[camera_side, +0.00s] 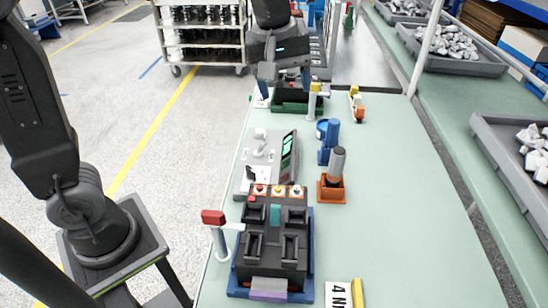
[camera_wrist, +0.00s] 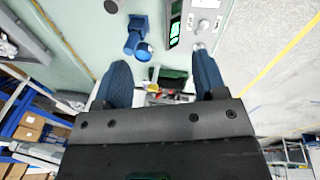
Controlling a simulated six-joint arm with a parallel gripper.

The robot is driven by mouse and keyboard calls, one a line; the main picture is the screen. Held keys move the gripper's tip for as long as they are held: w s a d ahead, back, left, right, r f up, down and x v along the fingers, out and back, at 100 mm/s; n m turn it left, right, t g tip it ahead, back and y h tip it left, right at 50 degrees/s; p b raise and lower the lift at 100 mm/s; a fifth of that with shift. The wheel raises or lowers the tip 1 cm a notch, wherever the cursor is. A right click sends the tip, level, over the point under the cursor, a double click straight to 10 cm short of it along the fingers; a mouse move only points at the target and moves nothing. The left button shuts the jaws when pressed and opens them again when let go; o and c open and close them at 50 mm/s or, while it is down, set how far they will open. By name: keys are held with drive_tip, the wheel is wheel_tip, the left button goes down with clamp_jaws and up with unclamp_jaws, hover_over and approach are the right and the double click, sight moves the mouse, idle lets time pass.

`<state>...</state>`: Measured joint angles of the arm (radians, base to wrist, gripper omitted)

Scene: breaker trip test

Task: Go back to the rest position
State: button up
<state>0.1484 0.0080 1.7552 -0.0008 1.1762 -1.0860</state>
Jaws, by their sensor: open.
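My gripper (camera_side: 285,82) is raised over the far end of the pale green table, above a dark fixture with a green base (camera_side: 292,106). Its two fingers are spread, with nothing seen between them. In the wrist view the blue-tipped fingers of my gripper (camera_wrist: 162,68) stand well apart. The near black fixture with several slots (camera_side: 275,240) sits on a blue base, away from my gripper. A grey tester with a green-lit screen (camera_side: 270,160) lies between the two fixtures; its screen also shows in the wrist view (camera_wrist: 174,30).
A blue stand (camera_side: 328,140) and an orange holder with a grey cylinder (camera_side: 332,185) stand right of the tester. A red-topped post (camera_side: 217,235) stands at the left edge. The table's right side is mostly clear. Grey bins (camera_side: 455,62) line another bench.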

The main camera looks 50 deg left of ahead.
drive_tip(key=s+a+f+m+t, duration=0.1)
drive_tip(key=s+a+f+m, duration=0.1)
drive_tip(key=s+m, duration=0.3)
drive_tip(key=s+a+f+m+t, duration=0.2)
drive_tip(key=s+m, duration=0.3)
drive_tip(key=s, duration=0.7)
drive_tip(key=shift+a+f+m, duration=0.3)
drive_tip(key=shift+a+m, duration=0.1)
drive_tip(key=shift+a, duration=0.45)
